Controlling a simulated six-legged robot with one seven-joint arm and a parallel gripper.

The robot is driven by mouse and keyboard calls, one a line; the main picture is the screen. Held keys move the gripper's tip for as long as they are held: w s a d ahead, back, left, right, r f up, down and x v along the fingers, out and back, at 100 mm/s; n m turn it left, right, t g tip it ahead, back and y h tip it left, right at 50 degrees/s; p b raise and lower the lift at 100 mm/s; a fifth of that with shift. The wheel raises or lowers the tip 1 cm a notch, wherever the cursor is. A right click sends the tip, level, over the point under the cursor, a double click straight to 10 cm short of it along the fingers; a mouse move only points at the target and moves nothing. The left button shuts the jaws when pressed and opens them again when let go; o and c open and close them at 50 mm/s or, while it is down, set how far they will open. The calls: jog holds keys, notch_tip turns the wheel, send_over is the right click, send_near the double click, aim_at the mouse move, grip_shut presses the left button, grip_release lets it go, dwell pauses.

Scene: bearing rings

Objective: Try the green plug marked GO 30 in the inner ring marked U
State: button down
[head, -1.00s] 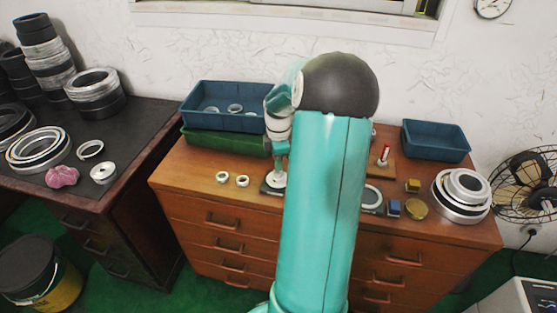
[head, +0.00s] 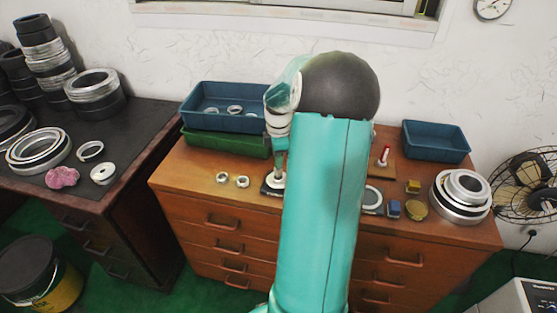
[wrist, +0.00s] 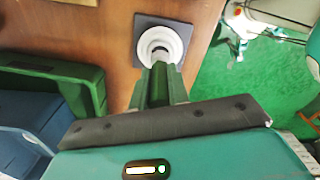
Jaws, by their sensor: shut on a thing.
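My gripper (wrist: 160,72) points down over a white ring (wrist: 176,43) on a dark square pad (wrist: 141,22) in the wrist view. It is shut on the green plug (wrist: 160,84), which shows between the fingers. The plug's lower end is at the middle of the ring; I cannot tell whether it is inside the bore or just above it. The marks GO 30 and U are not readable. In the head view my gripper (head: 279,160) is over the same ring (head: 276,182), partly hidden by my arm.
Two small rings (head: 232,179) lie left of the pad. A blue bin (head: 205,119) on a green bin (head: 215,143) stands behind. Right of my arm are a red plug (head: 385,154), small blocks (head: 395,208), stacked large rings (head: 461,196) and another blue bin (head: 436,141).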

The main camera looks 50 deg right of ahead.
jog(key=shift+r, duration=1.9)
jog(key=shift+r, duration=0.1)
